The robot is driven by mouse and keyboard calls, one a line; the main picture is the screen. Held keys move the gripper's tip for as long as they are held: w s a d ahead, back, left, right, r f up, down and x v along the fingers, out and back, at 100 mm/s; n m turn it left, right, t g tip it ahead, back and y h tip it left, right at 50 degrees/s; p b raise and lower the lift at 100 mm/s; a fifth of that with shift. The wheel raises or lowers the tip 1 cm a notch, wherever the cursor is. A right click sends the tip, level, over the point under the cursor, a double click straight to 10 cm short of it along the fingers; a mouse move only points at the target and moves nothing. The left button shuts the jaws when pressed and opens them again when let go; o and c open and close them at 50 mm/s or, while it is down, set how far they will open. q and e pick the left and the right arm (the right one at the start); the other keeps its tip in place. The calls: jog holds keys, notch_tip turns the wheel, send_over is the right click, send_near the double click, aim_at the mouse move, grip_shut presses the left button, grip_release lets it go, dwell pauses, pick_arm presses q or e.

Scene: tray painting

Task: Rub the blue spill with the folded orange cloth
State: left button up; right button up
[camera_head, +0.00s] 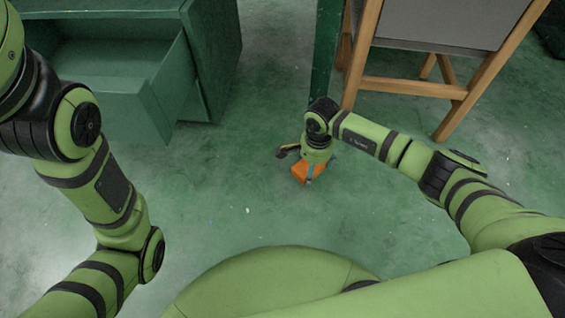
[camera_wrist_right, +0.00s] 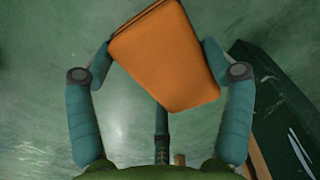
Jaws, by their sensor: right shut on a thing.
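The folded orange cloth (camera_head: 300,172) is a thick block with rounded edges, below my right wrist in the head view. In the right wrist view the cloth (camera_wrist_right: 168,58) sits tilted between the two teal fingers. My right gripper (camera_head: 308,174) is shut on it, one finger on each side; the gripper (camera_wrist_right: 160,52) also shows in the right wrist view. Green floor shows behind the cloth, and I cannot tell its height above it. I see no blue spill in either view. My left arm runs down the left side of the head view, its gripper out of frame.
A green cabinet (camera_head: 215,60) with a pulled-out drawer (camera_head: 125,112) stands at the upper left. A wooden easel (camera_head: 415,87) with a grey board (camera_head: 450,22) and a dark green post (camera_head: 325,55) stand behind my right gripper. The floor (camera_head: 225,185) between is mostly clear.

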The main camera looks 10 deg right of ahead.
jog(key=shift+r+p, duration=1.05)
jog(key=shift+r, duration=0.6)
